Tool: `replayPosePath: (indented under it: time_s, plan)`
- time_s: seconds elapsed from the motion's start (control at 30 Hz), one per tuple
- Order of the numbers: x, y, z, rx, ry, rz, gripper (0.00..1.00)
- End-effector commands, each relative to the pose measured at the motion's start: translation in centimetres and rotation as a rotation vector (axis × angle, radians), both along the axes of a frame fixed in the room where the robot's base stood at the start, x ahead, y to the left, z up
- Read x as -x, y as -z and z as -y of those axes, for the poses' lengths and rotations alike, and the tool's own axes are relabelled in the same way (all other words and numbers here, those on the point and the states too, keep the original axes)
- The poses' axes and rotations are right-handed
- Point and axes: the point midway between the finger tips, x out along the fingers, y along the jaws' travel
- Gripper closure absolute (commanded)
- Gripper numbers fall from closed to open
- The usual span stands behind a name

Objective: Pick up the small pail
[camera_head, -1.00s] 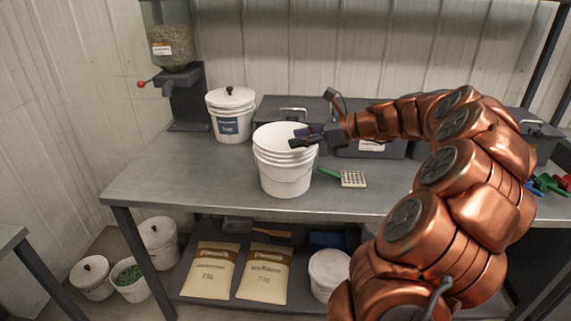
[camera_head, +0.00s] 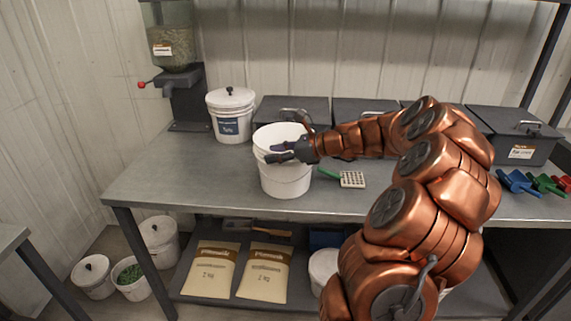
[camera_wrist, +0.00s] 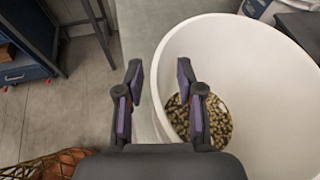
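An open white pail (camera_head: 287,183) stands upright on the grey bench near its front edge. It also fills the right side of the wrist view (camera_wrist: 270,60), with tan and dark seeds at its bottom. My gripper (camera_head: 272,152) is at the pail's near rim, reaching in from the right. In the wrist view my gripper (camera_wrist: 160,95) has its fingers apart, one on the outer side of the pail wall and one on the inner side. I cannot tell whether the fingertips are below the rim. Nothing is between them but the rim area.
A lidded white bucket (camera_head: 231,117) with a blue label stands behind left, beside a seed dispenser (camera_head: 175,50). Dark lidded boxes (camera_head: 510,140) line the back. A green-handled seed plate (camera_head: 352,179) lies right of the pail. Coloured scoops (camera_head: 518,182) lie far right. The left bench is clear.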

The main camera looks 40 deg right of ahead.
Motion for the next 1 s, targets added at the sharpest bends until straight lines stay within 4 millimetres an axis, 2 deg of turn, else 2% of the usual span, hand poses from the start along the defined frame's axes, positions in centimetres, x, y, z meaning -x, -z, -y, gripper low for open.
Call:
replayPosePath:
  time_s: [0.2,0.57,1.0]
  plan:
    - [-0.05,0.03,-0.02,0.0,0.001,0.0,0.63]
    - [-0.03,0.04,0.0,0.0,0.001,0.0,1.0]
    - [-0.02,0.09,-0.02,0.0,0.0,-0.001,1.0]
